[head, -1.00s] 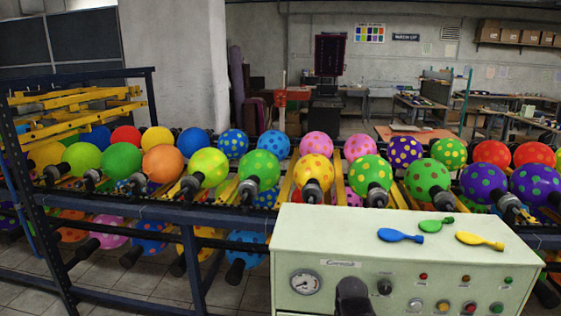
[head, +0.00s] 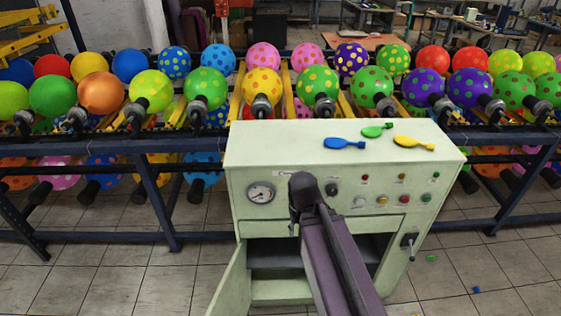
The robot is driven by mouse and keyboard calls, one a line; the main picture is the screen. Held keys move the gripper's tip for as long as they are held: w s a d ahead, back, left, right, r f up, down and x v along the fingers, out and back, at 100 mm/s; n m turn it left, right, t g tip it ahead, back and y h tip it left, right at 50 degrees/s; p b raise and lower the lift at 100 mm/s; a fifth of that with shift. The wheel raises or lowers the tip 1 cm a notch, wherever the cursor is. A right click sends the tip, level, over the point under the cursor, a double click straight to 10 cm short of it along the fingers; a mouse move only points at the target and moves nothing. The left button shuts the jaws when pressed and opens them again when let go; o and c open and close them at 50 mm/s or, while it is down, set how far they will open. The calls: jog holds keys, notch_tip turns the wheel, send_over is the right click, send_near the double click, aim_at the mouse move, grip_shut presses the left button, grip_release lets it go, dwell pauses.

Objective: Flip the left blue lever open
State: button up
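No blue lever can be made out in the head view. A pale green control cabinet (head: 245,150) stands in front of me, with a gauge, knobs and coloured buttons on its front. A dark handle (head: 409,241) sits on its lower right side. My own arm rises from the bottom centre and covers part of the cabinet front. My gripper cannot be made out.
A blue deflated balloon (head: 344,143), a green one (head: 377,130) and a yellow one (head: 413,142) lie on the cabinet top. The cabinet's lower door (head: 231,281) hangs open at the left. A rack of dotted balloons (head: 205,88) runs behind. Tiled floor lies clear at left.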

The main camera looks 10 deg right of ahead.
jog(key=w+d+f+t+h+b, duration=0.1)
jog(key=w+f+b, duration=0.1)
jog(key=f+b, duration=1.5)
jog(key=w+d+f+m+h+b, duration=0.1)
jog(key=w+f+b, duration=0.1)
jog(key=f+b, duration=1.6)
jog(key=w+d+f+t+h+b, duration=0.1)
jog(key=w+f+b, duration=0.1)
jog(key=f+b, duration=1.5)
jog(key=w+d+r+m+t+h+b, duration=0.1)
jog(key=w+d+r+t+h+b, duration=0.2)
jog(key=w+h, duration=0.35)
jog(key=w+a+r+t+h, duration=0.4)
jog(key=w+r+t, duration=0.2)
jog(key=r, duration=0.6)
jog(key=shift+w+a+t, duration=0.3)
jog(key=shift+w+a, duration=0.05)
jog(key=shift+w, duration=0.6)
jog(key=shift+d+r, duration=0.1)
